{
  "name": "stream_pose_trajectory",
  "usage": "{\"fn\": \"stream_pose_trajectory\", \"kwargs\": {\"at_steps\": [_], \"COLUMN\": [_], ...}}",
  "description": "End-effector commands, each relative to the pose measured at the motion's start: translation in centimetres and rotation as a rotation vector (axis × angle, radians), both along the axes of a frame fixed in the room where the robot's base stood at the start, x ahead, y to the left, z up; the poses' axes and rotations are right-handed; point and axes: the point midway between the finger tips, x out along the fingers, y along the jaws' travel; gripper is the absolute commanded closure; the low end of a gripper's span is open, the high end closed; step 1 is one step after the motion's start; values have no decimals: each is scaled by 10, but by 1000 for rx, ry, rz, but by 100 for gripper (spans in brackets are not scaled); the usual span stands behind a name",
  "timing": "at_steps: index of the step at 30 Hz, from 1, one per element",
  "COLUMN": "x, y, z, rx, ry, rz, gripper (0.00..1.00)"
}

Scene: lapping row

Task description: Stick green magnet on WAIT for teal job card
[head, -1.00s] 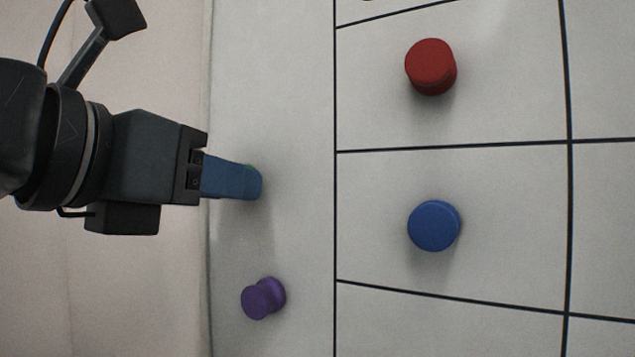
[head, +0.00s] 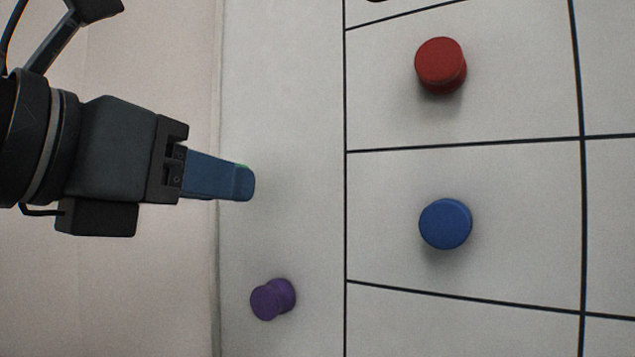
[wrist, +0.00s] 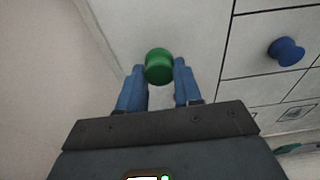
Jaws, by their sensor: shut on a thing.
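My gripper (head: 243,182) has blue fingers and is shut on a green magnet (wrist: 159,66), which shows between the fingertips in the wrist view. In the head view only a thin green edge of the magnet shows behind the fingers. The gripper is at the left, in front of the blank left strip of the whiteboard (head: 285,90). I cannot tell whether the magnet touches the board. The WAIT label and the teal job card cannot be made out in these frames.
A purple magnet (head: 273,299) sits on the left strip below my gripper. A red magnet (head: 440,66) and a blue magnet (head: 445,223) sit in separate grid cells to the right. Black lines divide the board. The strip between gripper and grid is clear.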

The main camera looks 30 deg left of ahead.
Motion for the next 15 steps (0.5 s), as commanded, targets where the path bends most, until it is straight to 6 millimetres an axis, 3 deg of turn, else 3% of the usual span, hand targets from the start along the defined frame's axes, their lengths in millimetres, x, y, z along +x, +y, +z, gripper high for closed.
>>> {"fn": "stream_pose_trajectory", "kwargs": {"at_steps": [8, 15], "x": [-2, -17], "y": [0, 2], "z": [0, -1], "rx": [0, 0], "ry": [0, 0], "rz": [1, 1], "gripper": [94, 94]}}
